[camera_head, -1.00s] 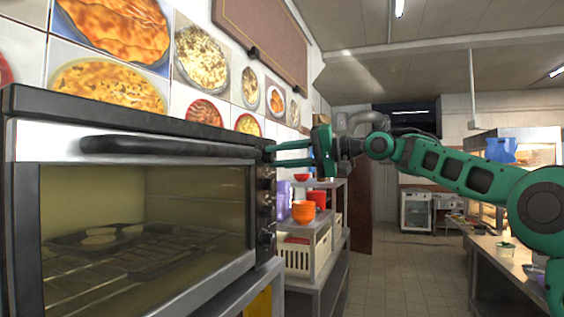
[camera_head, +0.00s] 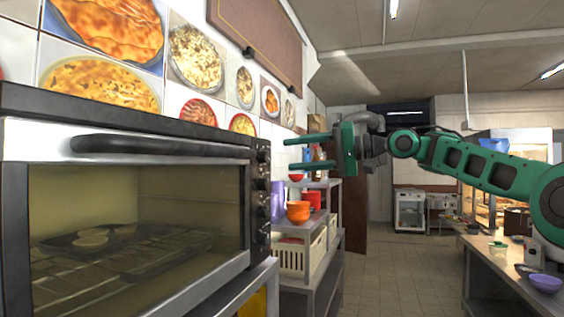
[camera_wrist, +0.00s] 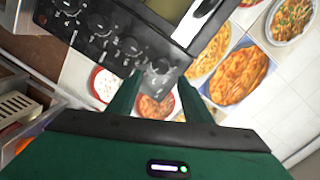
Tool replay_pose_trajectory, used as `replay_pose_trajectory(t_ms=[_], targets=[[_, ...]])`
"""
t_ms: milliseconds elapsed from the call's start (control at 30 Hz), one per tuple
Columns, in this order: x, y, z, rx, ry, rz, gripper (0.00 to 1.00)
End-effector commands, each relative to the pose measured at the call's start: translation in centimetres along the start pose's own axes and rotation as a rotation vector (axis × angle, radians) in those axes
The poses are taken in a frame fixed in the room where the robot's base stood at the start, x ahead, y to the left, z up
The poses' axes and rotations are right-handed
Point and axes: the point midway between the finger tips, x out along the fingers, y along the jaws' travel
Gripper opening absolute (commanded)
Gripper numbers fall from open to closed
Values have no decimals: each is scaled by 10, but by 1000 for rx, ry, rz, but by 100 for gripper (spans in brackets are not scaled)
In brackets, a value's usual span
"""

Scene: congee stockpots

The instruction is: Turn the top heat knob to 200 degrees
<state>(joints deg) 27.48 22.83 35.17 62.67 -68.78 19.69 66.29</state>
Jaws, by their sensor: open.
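The black oven (camera_head: 125,118) stands at the left with its glass door shut. Its right-hand panel carries a column of several dark knobs. The uppermost knob (camera_head: 263,156) shows at the panel's top; in the wrist view the knob nearest my fingers (camera_wrist: 160,67) appears to be the same one. Its dial marks are too small to read. My gripper (camera_head: 289,153) is open and empty, just right of that knob and apart from it. In the wrist view its fingertips (camera_wrist: 159,80) lie on either side of the knob's line, with a gap between them.
A metal shelf (camera_head: 320,232) with orange bowls (camera_head: 298,211) and a cream crate (camera_head: 292,256) stands beyond the oven. A counter (camera_head: 500,275) with bowls is at right. The tiled floor (camera_head: 395,265) between is clear.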

Motion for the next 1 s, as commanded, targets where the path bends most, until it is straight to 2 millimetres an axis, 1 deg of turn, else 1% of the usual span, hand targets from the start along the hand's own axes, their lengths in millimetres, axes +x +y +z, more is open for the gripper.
replay_pose_trajectory(t_ms=[33, 100, 200, 333, 867, 933, 967, 1000], targets=[[-10, 0, -1, 0, 3, 2, 46], [-20, 0, -1, 1, 3, 1, 46], [-30, 0, 0, 0, 2, 1, 46], [-38, 0, 0, 0, 1, 0, 46], [-38, 1, 0, 1, 1, 5, 46], [-35, 9, 2, 1, 6, 31, 46], [-33, 15, 3, 1, 10, 53, 46], [-30, 25, 5, -1, 19, 92, 46]])
